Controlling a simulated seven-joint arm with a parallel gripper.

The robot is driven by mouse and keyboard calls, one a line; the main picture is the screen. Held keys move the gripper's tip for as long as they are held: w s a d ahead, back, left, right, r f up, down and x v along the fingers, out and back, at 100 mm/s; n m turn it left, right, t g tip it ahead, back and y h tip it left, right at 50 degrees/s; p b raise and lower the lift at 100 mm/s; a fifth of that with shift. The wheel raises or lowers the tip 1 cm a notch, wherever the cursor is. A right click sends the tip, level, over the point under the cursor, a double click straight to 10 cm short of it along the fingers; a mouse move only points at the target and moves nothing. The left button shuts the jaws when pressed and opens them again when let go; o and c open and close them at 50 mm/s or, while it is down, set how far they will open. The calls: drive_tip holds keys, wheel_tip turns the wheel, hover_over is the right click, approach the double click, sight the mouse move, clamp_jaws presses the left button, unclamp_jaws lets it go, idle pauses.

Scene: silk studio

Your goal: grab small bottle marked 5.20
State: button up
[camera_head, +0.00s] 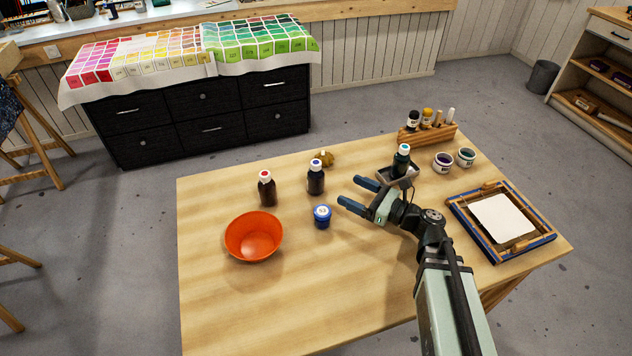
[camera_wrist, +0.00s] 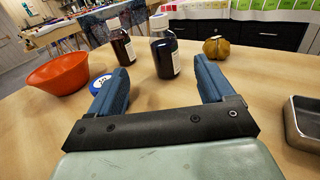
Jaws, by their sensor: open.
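Dark bottles stand on the wooden table; no marking of 5.20 is readable on any of them. One has a blue-topped cap (camera_head: 316,178) and stands ahead of my gripper; it also shows between the fingers in the wrist view (camera_wrist: 163,58). A red-topped one (camera_head: 267,189) stands to its left, also in the wrist view (camera_wrist: 123,47).
A short blue jar (camera_head: 322,217) sits close to my gripper's left finger. An orange bowl (camera_head: 254,237) is further left. A small gold object (camera_head: 326,158) lies behind. A wooden rack (camera_head: 428,133), two jars (camera_head: 443,162) and a framed screen (camera_head: 503,219) occupy the right side.

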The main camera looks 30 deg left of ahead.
sight(316, 173)
drive_tip(key=a, duration=0.5)
drive_tip(key=w+a, duration=0.1)
drive_tip(key=a, duration=0.1)
drive_tip(key=shift+a, duration=0.25)
drive_tip(key=a, duration=0.4)
drive_tip(key=shift+w+f, duration=0.25)
drive_tip(key=shift+w, duration=0.1)
drive_tip(key=shift+a, duration=0.55)
drive_tip(key=c, duration=1.1)
drive_tip(key=shift+r, duration=0.1)
